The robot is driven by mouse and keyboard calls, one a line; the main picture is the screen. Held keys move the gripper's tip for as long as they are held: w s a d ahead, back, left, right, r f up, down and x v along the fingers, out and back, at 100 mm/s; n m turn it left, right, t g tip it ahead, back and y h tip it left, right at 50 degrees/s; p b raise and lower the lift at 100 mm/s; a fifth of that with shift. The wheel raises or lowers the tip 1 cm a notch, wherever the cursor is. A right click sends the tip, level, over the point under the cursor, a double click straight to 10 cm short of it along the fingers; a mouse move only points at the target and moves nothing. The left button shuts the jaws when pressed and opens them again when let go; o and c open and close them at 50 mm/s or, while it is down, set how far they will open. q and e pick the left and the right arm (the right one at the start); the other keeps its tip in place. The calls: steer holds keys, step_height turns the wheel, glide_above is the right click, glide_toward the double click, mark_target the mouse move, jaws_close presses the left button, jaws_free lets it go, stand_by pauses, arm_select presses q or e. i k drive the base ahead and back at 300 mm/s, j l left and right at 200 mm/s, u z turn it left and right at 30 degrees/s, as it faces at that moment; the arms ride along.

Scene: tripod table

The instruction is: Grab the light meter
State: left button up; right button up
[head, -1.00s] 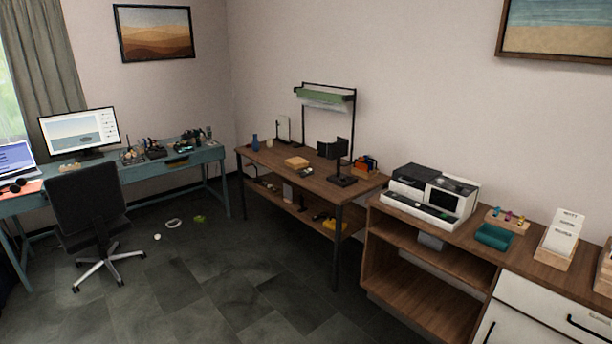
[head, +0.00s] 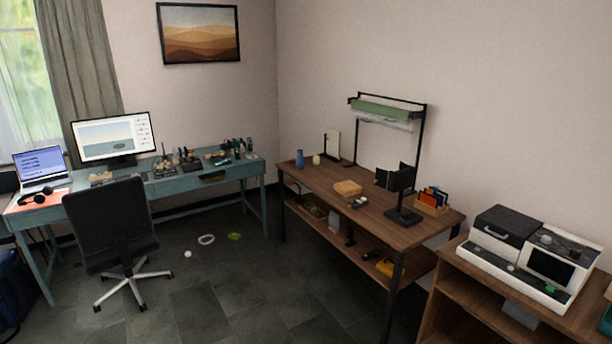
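I cannot pick out a light meter for certain at this distance. A small dark and pale item (head: 358,202) lies on the wooden table (head: 330,187), in front of a light-brown box (head: 347,188); it is too small to identify. Many small items (head: 188,162) stand on the teal desk (head: 150,187) at the left, also too small to tell apart. Neither of my grippers shows in the head view.
A black office chair (head: 110,225) stands before the teal desk. A wooden cabinet (head: 455,290) with a white-and-black machine (head: 500,268) is at the right. A white ring (head: 206,239) and a green item (head: 234,236) lie on the floor. The floor (head: 230,300) in front is mostly clear.

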mark_target(362, 201)
steer(key=i+z, duration=0.1)
steer(key=i, duration=0.65)
steer(key=i+j, duration=0.15)
steer(key=i, duration=0.6)
steer(key=i+j+z, duration=0.15)
steer(key=i, duration=0.6)
steer(key=i+j+z, duration=0.2)
steer(key=i+z, duration=0.25)
steer(key=i+j+z, duration=0.4)
steer(key=i, duration=0.15)
steer(key=i+j+z, duration=0.7)
steer(key=j+z, duration=0.2)
steer(key=j, duration=0.2)
